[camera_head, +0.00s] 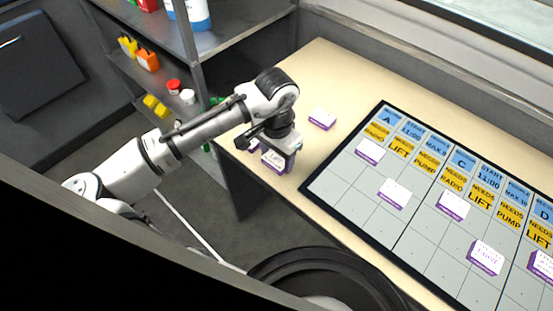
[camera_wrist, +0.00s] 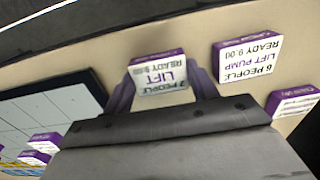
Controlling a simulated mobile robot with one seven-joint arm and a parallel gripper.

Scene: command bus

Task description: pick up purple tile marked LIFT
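The purple-edged tile marked LIFT (camera_wrist: 161,77) has a white face, and its wrist-view text reads LIFT, READY 9:00 and 2 PEOPLE. It also shows near the desk's front edge in the head view (camera_head: 273,161). My gripper (camera_wrist: 161,88) is directly above it, with one finger on each side close to the tile's sides. I cannot tell whether the fingers press on it. My gripper in the head view (camera_head: 284,158) partly hides the tiles beside it. I see no clear lift off the desk.
A LIFT PUMP tile (camera_wrist: 247,60) lies close beside my gripper. Another tile (camera_wrist: 293,104) lies further along; a tile (camera_head: 322,118) lies behind my gripper. The dark-framed board (camera_head: 340,190) with several tiles is right. Shelves (camera_head: 150,75) stand left.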

